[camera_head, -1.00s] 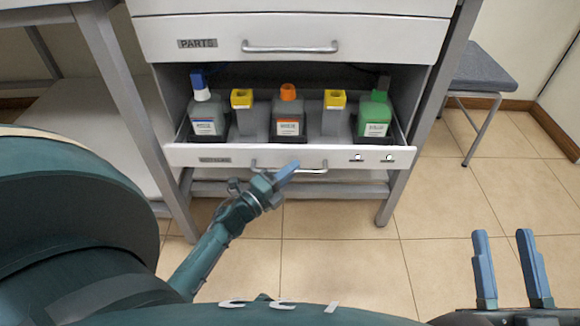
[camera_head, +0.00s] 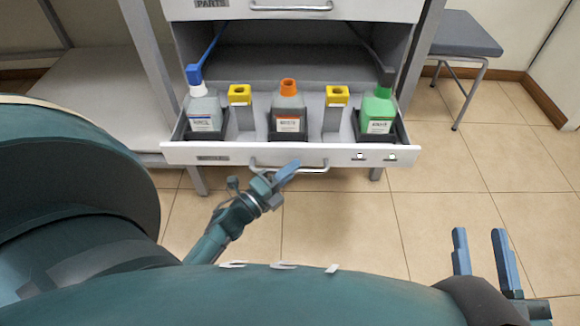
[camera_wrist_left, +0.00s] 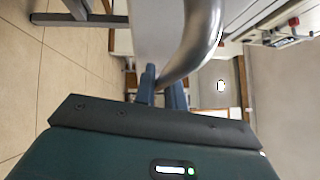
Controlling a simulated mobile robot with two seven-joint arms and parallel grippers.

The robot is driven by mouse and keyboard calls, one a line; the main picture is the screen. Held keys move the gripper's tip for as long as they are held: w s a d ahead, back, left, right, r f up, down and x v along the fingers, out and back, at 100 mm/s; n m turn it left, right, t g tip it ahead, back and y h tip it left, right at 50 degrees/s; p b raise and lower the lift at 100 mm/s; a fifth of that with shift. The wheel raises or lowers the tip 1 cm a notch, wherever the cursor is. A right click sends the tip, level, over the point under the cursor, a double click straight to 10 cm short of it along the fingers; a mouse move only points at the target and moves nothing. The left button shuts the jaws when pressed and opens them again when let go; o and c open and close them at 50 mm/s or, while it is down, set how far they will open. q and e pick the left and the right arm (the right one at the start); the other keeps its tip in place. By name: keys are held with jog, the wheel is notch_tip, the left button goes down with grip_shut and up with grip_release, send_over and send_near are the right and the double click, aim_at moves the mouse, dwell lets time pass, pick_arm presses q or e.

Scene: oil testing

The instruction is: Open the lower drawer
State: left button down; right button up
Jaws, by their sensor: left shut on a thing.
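The lower drawer (camera_head: 225,154) is pulled well out from the cabinet in the head view, with its contents showing. Its bar handle (camera_head: 310,168) is on the white front panel. My left gripper (camera_head: 286,174) is at the left part of this handle. In the left wrist view the curved metal handle (camera_wrist_left: 203,35) passes between the fingers of my left gripper (camera_wrist_left: 162,88), which is shut on it. My right gripper (camera_head: 481,250) is open and empty at the lower right, over the floor and away from the cabinet.
The drawer holds a blue-capped bottle (camera_head: 205,108), an orange-capped bottle (camera_head: 288,112), a green bottle (camera_head: 377,112) and two yellow-topped holders (camera_head: 239,95). The upper drawer (camera_head: 385,8) is shut. A grey stool (camera_head: 455,35) stands at the right. The tiled floor (camera_head: 440,190) in front is clear.

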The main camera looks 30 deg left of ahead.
pick_arm(q)
jog(key=shift+s, duration=0.2)
pick_arm(e)
jog(key=shift+s+d, duration=0.1)
jog(key=shift+s, duration=0.05)
pick_arm(q)
jog(key=c, duration=1.5)
grip_release()
jog(key=p+v, duration=0.2)
jog(key=v, duration=1.1)
pick_arm(e)
jog(key=shift+d+n+g, duration=0.2)
jog(key=shift+n+g, duration=0.1)
jog(key=shift+f, duration=0.1)
